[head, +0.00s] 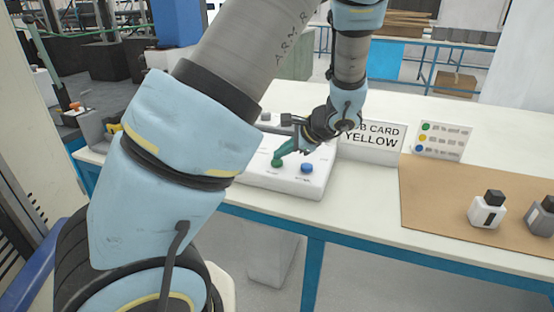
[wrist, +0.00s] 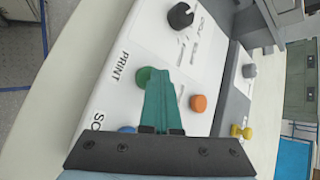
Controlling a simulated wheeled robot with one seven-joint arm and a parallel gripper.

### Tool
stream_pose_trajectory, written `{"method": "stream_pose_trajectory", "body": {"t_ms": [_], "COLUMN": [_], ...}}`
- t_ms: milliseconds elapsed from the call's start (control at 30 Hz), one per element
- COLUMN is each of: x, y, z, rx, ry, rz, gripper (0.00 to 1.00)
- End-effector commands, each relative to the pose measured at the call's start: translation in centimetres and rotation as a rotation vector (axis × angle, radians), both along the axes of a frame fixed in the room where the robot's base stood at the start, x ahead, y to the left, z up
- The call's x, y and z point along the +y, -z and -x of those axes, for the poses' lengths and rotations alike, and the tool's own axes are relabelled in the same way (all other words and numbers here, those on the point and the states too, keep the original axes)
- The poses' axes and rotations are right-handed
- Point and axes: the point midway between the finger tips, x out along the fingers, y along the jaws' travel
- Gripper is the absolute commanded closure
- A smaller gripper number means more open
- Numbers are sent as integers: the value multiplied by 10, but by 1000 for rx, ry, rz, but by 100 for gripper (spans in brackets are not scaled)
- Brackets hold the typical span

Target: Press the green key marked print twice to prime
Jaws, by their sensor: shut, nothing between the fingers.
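The green key (wrist: 143,75), beside the printed word PRINT, is on the sloped face of a white control box (wrist: 95,95). In the head view, the green key (head: 277,161) is near the front edge of the box (head: 283,184). My gripper (wrist: 158,72) is shut and empty, with green fingers. Its tips overlap the right side of the green key in the wrist view and partly hide it. In the head view my gripper (head: 280,153) points down at the key. I cannot tell whether the tips touch it or whether it is pushed in.
A blue key (head: 307,168) is right of the green one. An orange key (wrist: 198,103), black knob (wrist: 181,14) and yellow knob (wrist: 241,131) are nearby. A "JOB CARD YELLOW" sign (head: 372,142) stands behind. Two bottles (head: 487,210) (head: 542,216) stand on a brown mat (head: 430,205).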

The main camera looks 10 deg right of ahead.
Motion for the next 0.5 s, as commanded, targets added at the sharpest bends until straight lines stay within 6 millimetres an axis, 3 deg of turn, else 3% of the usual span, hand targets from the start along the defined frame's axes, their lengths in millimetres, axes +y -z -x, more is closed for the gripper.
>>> {"method": "stream_pose_trajectory", "body": {"t_ms": [233,500], "x": [0,0], "y": [-15,-16], "z": [0,0], "rx": [0,0], "ry": [0,0], "rz": [0,0], "gripper": [100,100]}}
